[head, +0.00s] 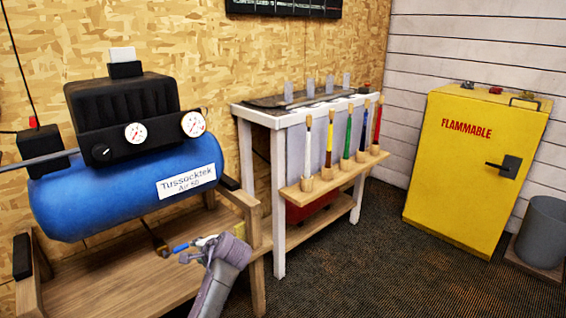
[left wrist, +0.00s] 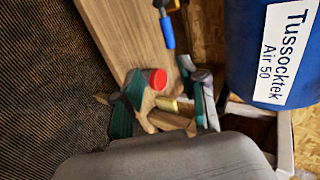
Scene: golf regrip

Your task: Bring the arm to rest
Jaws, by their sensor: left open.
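My left gripper (head: 192,250) reaches up from the bottom of the head view, over the wooden bench that carries the compressor. In the left wrist view its two teal-padded fingers (left wrist: 163,100) are spread apart, with no object held between them. A blue-handled piece (head: 181,248) lies just left of the fingers in the head view; it also shows beyond them in the left wrist view (left wrist: 167,32). A red round cap (left wrist: 157,78) and a brass-coloured piece (left wrist: 167,104) show near the fingers; whether they touch them is unclear. My right gripper is not in view.
The blue air compressor (head: 120,190) stands on the wooden bench (head: 130,285). A white-framed table (head: 278,210) has a rack (head: 335,175) of several coloured brush-like tools. A yellow cabinet (head: 455,185) and grey bin (head: 542,232) stand right. Carpet (head: 380,265) is clear.

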